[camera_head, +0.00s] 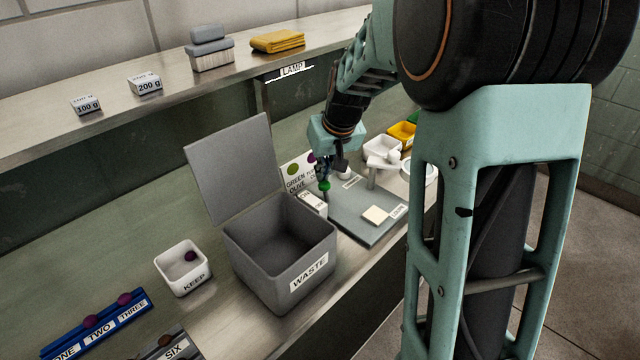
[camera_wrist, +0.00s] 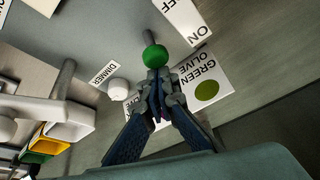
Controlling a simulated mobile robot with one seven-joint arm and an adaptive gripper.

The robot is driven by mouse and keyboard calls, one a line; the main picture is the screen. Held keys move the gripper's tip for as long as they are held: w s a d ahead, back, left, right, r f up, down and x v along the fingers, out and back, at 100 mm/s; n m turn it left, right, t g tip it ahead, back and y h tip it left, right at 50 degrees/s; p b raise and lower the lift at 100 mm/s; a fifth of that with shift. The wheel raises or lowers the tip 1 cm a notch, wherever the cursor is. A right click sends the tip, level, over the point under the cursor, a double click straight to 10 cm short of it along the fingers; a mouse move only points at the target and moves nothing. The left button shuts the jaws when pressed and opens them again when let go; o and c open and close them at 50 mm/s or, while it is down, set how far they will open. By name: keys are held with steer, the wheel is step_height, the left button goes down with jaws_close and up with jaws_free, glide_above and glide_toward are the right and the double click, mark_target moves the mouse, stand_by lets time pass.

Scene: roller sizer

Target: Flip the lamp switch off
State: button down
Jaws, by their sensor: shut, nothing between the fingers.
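The switch has a green ball knob (camera_head: 324,186) on a short grey stem, and it stands on the grey board beside white ON and OFF labels. In the wrist view the knob (camera_wrist: 155,56) is just beyond my fingertips, with the ON label (camera_wrist: 197,35) and OFF label (camera_wrist: 182,10) to its right. My gripper (camera_head: 325,177) is shut and empty. Its fingertips (camera_wrist: 156,76) overlap the knob's near edge; I cannot tell whether they touch. A LAMP label (camera_head: 292,69) is on the shelf edge above, with a bright white strip beside it. Which way the lever leans is unclear.
An open grey WASTE bin (camera_head: 315,240) with a raised lid stands left of the board (camera_head: 372,230). A GREEN OLIVE card (camera_wrist: 205,75) lies beside the switch.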

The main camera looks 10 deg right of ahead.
steer(key=t+b, duration=0.1)
steer(key=b, duration=0.1)
steer(key=s+d+t+y+b, duration=0.1)
steer(key=b, duration=0.2)
steer(key=shift+s+f+b, duration=0.2)
steer(key=shift+b, duration=0.15)
steer(key=shift+s+d+r+b, duration=0.2)
steer(key=shift+s+b, duration=0.1)
steer(key=shift+b, duration=0.55)
steer(key=shift+r+p, duration=0.2)
steer(key=shift+p, duration=0.1)
steer(key=shift+r, duration=0.1)
steer(key=shift+r+p, duration=0.5)
steer(key=shift+r, duration=0.25)
steer(key=shift+s, duration=0.1)
